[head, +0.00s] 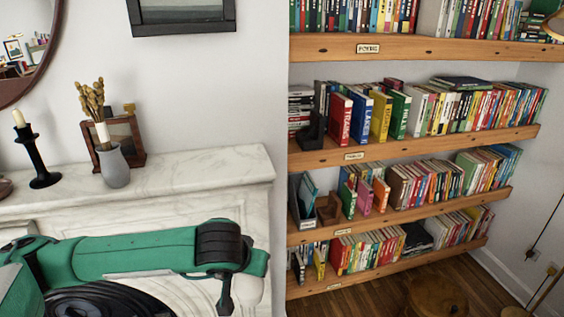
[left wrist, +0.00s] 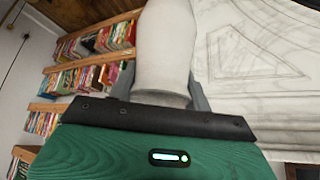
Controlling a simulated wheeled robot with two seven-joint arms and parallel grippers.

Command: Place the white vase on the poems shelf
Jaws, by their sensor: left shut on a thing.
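My left gripper (left wrist: 160,92) is shut on the white vase (left wrist: 165,45), with one finger on each side of its lower part. In the head view my green left arm reaches in from the left, and the gripper (head: 228,292) points down in front of the mantel. A pale part of the vase (head: 250,291) shows beside it, mostly hidden. The poems shelf (head: 460,50) is the top wooden shelf at the right, with a small label that seems to read "POEMS" (head: 368,48). My right gripper is not in view.
A marble mantel (head: 215,168) holds a grey vase with dried stems (head: 114,167), a black candlestick (head: 39,160) and a small frame (head: 128,135). Lower shelves (head: 440,145) are filled with books.

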